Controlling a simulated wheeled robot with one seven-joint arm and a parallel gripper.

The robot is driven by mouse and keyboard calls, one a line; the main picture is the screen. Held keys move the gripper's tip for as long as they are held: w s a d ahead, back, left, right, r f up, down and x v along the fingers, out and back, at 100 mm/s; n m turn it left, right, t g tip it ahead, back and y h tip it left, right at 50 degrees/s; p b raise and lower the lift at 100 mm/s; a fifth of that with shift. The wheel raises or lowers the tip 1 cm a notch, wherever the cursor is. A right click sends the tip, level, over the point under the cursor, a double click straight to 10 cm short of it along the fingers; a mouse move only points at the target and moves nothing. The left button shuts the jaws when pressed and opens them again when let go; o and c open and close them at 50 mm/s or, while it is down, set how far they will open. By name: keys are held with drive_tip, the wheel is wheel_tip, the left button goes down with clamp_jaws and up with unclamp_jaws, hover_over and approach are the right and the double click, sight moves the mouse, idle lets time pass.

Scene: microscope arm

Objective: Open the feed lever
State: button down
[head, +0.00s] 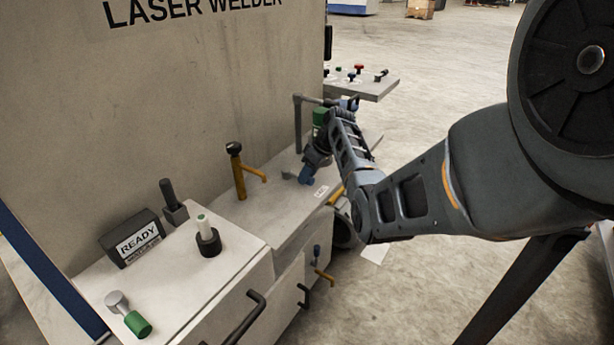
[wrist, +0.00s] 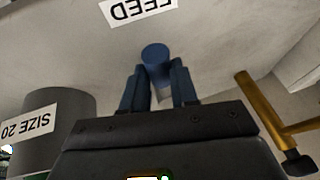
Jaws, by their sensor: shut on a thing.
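The feed lever shows in the wrist view as a blue round-ended knob (wrist: 155,53) on a pale stem, just below an upside-down FEED label (wrist: 137,9). My gripper (wrist: 158,80) has its two blue fingers on either side of the lever and is shut on it. In the head view my gripper (head: 306,175) is low over the machine's ledge, close to a small white label (head: 321,191). The lever cannot be told apart from my blue fingers there.
A grey cylinder marked SIZE 20 (wrist: 62,115) stands left of my gripper in the wrist view. A yellow lever (wrist: 262,108) is at the right. In the head view a yellow post with a side handle (head: 238,170) stands left on the ledge, and a READY box (head: 132,238) farther left.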

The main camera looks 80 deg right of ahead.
drive_tip(key=c, duration=0.9)
unclamp_jaws()
drive_tip(key=shift+o, duration=0.2)
drive_tip(key=v, duration=0.7)
drive_tip(key=shift+s+r, duration=0.15)
drive_tip(key=shift+r, duration=0.25)
